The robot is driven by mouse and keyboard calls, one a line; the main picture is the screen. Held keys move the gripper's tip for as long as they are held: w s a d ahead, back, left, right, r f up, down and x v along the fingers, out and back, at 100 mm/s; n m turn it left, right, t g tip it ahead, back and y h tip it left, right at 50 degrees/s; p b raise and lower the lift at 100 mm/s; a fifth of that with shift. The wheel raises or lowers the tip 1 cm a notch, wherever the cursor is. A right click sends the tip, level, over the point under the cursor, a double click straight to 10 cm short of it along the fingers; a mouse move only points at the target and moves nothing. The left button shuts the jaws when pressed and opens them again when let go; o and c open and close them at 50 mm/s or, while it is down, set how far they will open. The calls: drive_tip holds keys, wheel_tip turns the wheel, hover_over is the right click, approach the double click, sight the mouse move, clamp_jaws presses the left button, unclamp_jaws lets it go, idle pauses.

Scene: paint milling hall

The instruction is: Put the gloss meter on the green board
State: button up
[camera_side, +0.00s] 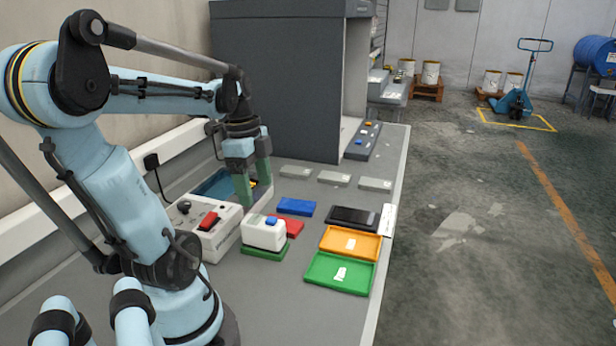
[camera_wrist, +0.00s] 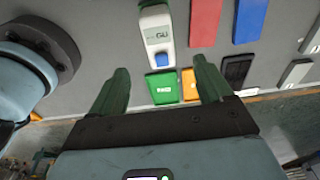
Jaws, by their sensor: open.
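The gloss meter (camera_side: 263,235) is a white block with a blue button; it stands upright on the green board (camera_side: 262,254), which shows as a rim under it in the side view. In the wrist view the meter (camera_wrist: 156,25) shows its GU marking. My gripper (camera_side: 254,190) is open and empty, with green fingers pointing down, above the bench and behind the meter in the side view. In the wrist view its fingertips (camera_wrist: 160,66) are spread apart with nothing held between them. The meter hides most of the board.
A red board (camera_side: 292,227) and a blue board (camera_side: 297,207) lie behind the meter. A green tray (camera_side: 320,285), an orange tray (camera_side: 330,243) and a black tray (camera_side: 353,216) line the right side. A white switch box (camera_side: 212,240) stands left. The front bench is clear.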

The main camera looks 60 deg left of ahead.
drive_tip(key=w+d+n+t, duration=0.3)
drive_tip(key=w+d+n, duration=0.1)
drive_tip(key=d, duration=0.5)
drive_tip(key=w+d+n+t+y, duration=0.1)
drive_tip(key=w+d+n+t, duration=0.2)
drive_tip(key=d, duration=0.7)
drive_tip(key=w+f+n, duration=0.1)
drive_tip(key=w+n, duration=0.1)
drive_tip(key=w, duration=0.1)
drive_tip(key=shift+w+d, duration=0.2)
drive_tip(key=shift+w, duration=0.05)
